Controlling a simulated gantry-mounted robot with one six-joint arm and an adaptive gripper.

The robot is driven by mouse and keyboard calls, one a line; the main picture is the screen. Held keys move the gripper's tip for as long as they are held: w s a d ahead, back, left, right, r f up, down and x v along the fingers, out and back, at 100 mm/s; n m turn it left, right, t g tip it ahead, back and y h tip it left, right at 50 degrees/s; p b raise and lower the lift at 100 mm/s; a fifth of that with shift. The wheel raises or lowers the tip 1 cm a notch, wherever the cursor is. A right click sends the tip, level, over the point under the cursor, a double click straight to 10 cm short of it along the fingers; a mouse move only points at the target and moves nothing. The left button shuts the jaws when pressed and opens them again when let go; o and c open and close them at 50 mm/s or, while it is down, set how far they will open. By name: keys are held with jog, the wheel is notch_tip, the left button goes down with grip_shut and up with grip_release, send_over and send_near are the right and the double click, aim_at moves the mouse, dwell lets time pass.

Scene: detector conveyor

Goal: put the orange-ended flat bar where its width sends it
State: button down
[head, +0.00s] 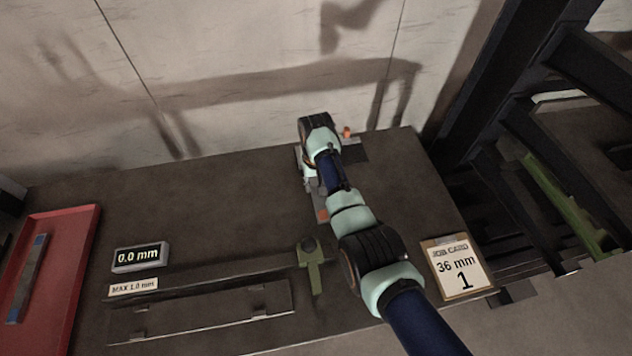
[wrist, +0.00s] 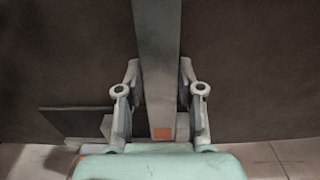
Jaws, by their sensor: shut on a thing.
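The orange-ended flat bar is grey. Its near orange end (head: 321,214) shows just below my gripper in the head view. In the wrist view the bar (wrist: 157,70) runs from the top edge down between my fingers, with an orange patch at its lower end. My gripper (wrist: 160,108) is shut on the bar, one finger on each side, near that end. In the head view my gripper (head: 311,180) is at the back of the dark table, mostly hidden by my wrist. I cannot tell whether the bar touches the table.
A display (head: 139,257) reads 0.0 mm above a label (head: 133,288) "MAX 1.0 mm". A long fixture (head: 200,317) lies at the front, beside a green piece (head: 314,273). A red tray (head: 75,245) holds a blue-ended bar (head: 28,279). A job card (head: 457,266) reads 36 mm, 1.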

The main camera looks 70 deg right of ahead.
aim_at(315, 184)
jog(key=c, duration=0.7)
grip_release()
jog(key=shift+f+b, duration=0.1)
jog(key=shift+b, duration=0.45)
notch_tip(315, 184, up, 8)
jog(key=p, duration=0.3)
jog(key=shift+w, duration=0.15)
